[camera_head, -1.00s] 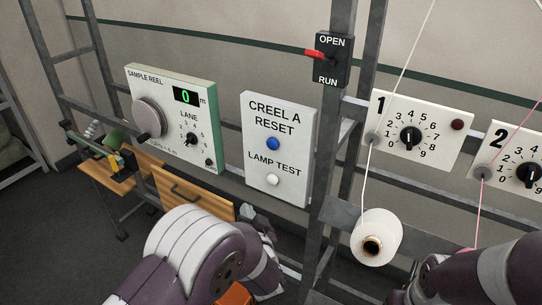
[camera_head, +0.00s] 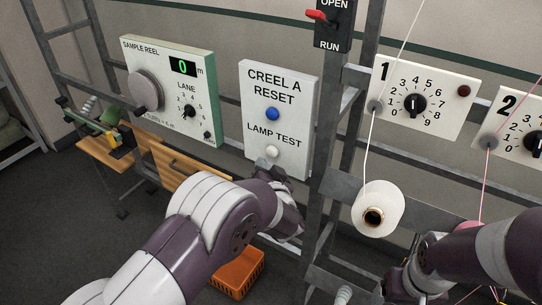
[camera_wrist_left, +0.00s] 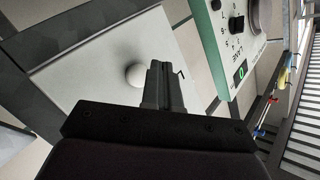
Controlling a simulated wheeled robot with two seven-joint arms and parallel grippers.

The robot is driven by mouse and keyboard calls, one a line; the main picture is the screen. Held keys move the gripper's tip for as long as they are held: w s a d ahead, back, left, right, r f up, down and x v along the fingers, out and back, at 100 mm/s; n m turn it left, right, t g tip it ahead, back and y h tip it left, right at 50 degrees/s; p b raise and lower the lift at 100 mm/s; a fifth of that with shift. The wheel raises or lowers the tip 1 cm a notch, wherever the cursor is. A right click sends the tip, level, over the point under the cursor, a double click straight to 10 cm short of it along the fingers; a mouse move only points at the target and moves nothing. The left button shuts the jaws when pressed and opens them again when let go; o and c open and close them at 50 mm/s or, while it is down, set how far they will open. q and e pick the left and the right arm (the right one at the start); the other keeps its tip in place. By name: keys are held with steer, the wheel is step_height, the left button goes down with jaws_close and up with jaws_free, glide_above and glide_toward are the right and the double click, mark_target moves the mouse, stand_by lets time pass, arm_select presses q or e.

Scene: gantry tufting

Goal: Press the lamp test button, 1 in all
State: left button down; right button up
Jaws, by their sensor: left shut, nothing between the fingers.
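The lamp test button (camera_head: 272,152) is a small white dome under the words LAMP TEST on the white creel A panel (camera_head: 301,108). In the left wrist view the button (camera_wrist_left: 134,75) sits just left of the fingertips, and the panel (camera_wrist_left: 88,68) is tilted. My left gripper (camera_wrist_left: 164,72) is shut and empty, with its fingers pointing at the panel close beside the button. I cannot tell whether it touches the panel. In the head view my left wrist is just below the panel and its fingers are mostly hidden. My right arm shows at lower right; its jaws cannot be made out.
A blue reset button (camera_head: 272,114) is above the white one. The sample reel box (camera_head: 160,58) is to the left. A yarn cone (camera_head: 378,207) and an orange crate (camera_head: 238,273) are lower.

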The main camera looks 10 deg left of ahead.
arm_select(q)
steer(key=shift+w+d, duration=0.25)
steer(key=shift+w, duration=0.35)
steer(key=shift+w, duration=0.15)
stand_by(1.6)
steer(key=shift+w+d, duration=0.15)
steer(key=shift+w, duration=0.1)
steer(key=shift+w+d+r, duration=0.1)
steer(key=shift+w+d, duration=0.05)
steer(key=shift+w, duration=0.25)
stand_by(0.8)
steer(key=shift+s, duration=0.1)
steer(key=shift+s+a+p, duration=0.3)
steer(key=shift+s+p, duration=0.05)
steer(key=shift+s, duration=0.4)
